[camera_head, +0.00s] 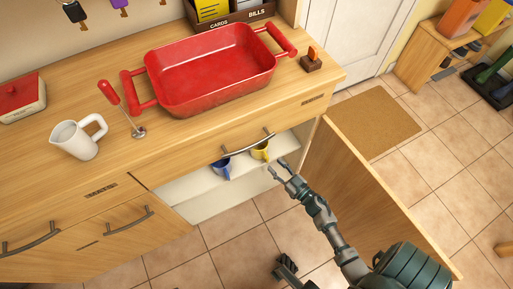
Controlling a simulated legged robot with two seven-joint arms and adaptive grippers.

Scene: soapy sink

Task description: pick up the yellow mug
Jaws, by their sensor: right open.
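The yellow mug (260,152) sits on the white shelf inside the open cabinet, below the countertop's drawer. The drawer's handle passes close to its top in the picture. A blue mug (222,169) stands to its left on the same shelf. My right gripper (278,168) reaches in from the lower right. It is open and empty, with its fingers pointing up-left, just to the lower right of the yellow mug. I cannot tell whether a fingertip touches the mug.
The open cabinet door (352,190) stands just right of my right arm. The drawer front (200,150) overhangs the shelf. A red baking dish (212,72), a white pitcher (75,141) and a red-handled utensil (109,93) rest on the counter. The tiled floor below is mostly clear.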

